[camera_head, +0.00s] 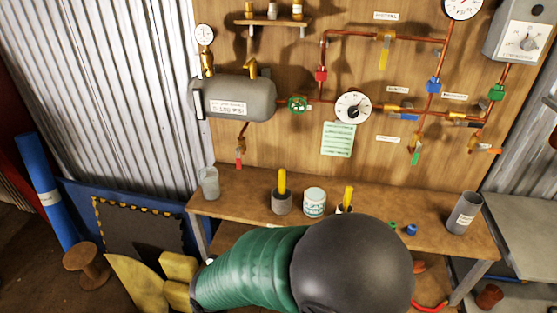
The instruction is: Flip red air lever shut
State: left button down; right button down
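A red lever (239,157) hangs down from a short copper pipe under the grey tank (236,98) on the wooden board. A red valve part (321,75) sits on the vertical copper pipe right of the tank, and an orange-red handle (489,149) shows at the lower right of the pipework. The labels are too small to read. My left gripper (140,258), with yellow fingers, is low at the left beyond my green arm sleeve. Its fingers look apart and empty, well below and left of the red lever. My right gripper is not in view.
A wooden bench (250,185) runs below the board, carrying a grey cup (209,183), a white tub (314,202) and a dark cylinder (464,213). A spool (86,263) stands on the floor.

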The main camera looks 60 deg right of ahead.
aim_at(238, 151)
jog(key=z, duration=1.5)
